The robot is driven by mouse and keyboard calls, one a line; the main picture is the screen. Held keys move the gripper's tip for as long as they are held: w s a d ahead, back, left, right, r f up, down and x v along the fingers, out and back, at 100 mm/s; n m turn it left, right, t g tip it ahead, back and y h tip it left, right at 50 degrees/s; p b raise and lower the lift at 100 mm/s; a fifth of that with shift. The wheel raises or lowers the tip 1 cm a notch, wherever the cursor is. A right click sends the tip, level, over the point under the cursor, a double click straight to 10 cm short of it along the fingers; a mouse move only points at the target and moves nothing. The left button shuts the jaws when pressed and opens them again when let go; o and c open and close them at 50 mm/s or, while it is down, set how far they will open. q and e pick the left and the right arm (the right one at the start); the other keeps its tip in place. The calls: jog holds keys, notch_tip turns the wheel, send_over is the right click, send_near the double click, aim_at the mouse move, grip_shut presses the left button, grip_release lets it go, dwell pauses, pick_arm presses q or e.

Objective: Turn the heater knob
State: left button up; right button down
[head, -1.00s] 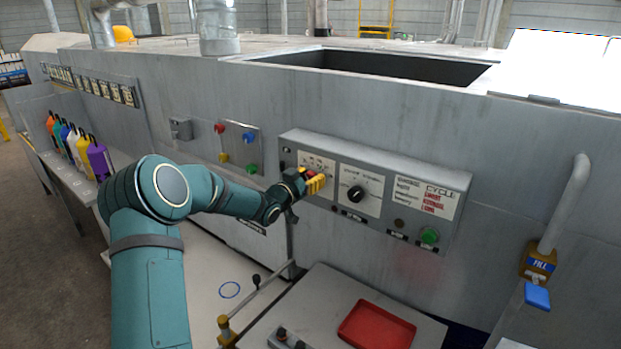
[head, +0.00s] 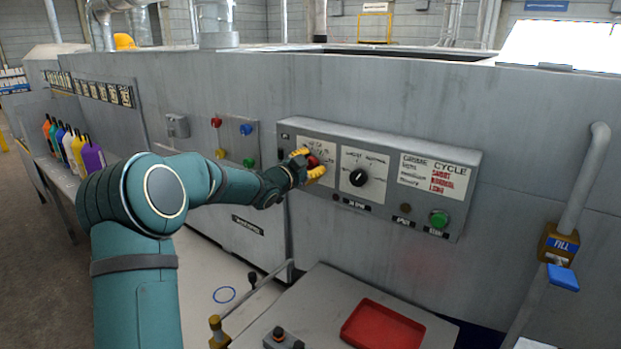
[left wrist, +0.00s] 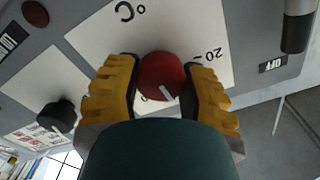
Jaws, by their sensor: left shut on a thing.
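The heater knob is the red round knob (head: 313,162) on the left dial plate of the grey control panel. In the left wrist view the red knob (left wrist: 162,77) shows a white pointer mark, on a white plate with "°C" and "20" printed on it. My left gripper (head: 308,167), with yellow fingers, is at this knob. In the left wrist view its two fingers (left wrist: 160,85) stand on both sides of the knob, shut on it. My right gripper is not in view.
A black knob (head: 358,177) sits right of the red knob, and a green button (head: 439,218) is at the panel's lower right. A red tray (head: 383,327) lies on the surface below. Several coloured bottles (head: 78,150) stand on a shelf at the left.

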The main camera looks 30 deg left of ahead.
pick_arm(q)
jog(key=m+b, duration=0.2)
jog(key=shift+f+m+b, duration=0.2)
jog(key=shift+m+b, duration=0.15)
jog(key=shift+m, duration=0.05)
jog(key=shift+r+m+b, duration=0.1)
jog(key=shift+m+b, duration=1.5)
jog(key=shift+m, duration=0.3)
jog(key=o, duration=1.2)
jog(key=s, duration=1.2)
jog(key=shift+a, duration=0.4)
